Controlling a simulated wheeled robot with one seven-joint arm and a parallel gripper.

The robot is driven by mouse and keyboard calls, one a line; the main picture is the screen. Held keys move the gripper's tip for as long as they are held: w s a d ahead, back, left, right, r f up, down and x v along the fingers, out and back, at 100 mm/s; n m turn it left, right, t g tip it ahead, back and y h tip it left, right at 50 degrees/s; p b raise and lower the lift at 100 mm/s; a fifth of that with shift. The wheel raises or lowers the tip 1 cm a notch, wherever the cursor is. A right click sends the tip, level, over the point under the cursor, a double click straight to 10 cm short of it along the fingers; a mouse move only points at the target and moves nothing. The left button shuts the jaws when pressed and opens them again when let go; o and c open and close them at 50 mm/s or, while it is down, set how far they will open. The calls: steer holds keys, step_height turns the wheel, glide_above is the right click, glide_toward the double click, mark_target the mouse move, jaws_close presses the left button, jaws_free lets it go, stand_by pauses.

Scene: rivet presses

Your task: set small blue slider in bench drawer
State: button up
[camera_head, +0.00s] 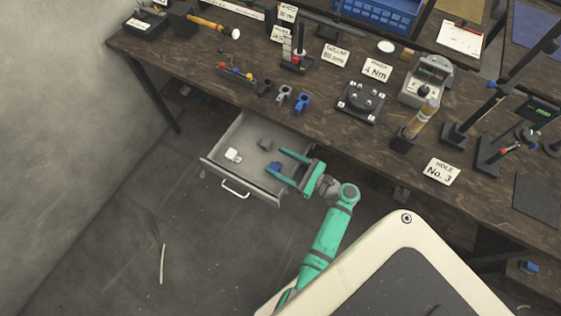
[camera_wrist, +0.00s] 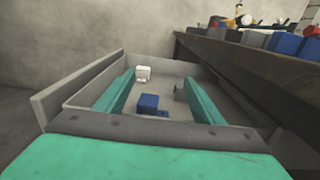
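The small blue slider (camera_head: 275,166) is in the open bench drawer (camera_head: 240,187), near its right side. It also shows in the wrist view (camera_wrist: 147,104), apart from both fingers and lying between them. My gripper (camera_head: 274,162) reaches over the drawer from the right with its two green fingers spread wide. In the wrist view my gripper (camera_wrist: 160,76) is open and holds nothing. I cannot tell exactly how high the fingers are above the drawer floor.
A white block (camera_head: 233,155) and a dark grey block (camera_head: 265,144) also lie in the drawer. The wooden bench (camera_head: 320,120) above carries grey and blue clamp-like parts (camera_head: 303,102), a black fixture (camera_head: 361,102) and signs. Open floor (camera_head: 130,245) lies left of the drawer.

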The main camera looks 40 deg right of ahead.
steer(key=shift+a+f, duration=0.1)
steer(key=shift+f, duration=0.1)
steer(key=shift+s+r, duration=0.2)
steer(key=shift+r, duration=0.4)
steer(key=v, duration=1.1)
steer(key=shift+s+d, duration=0.25)
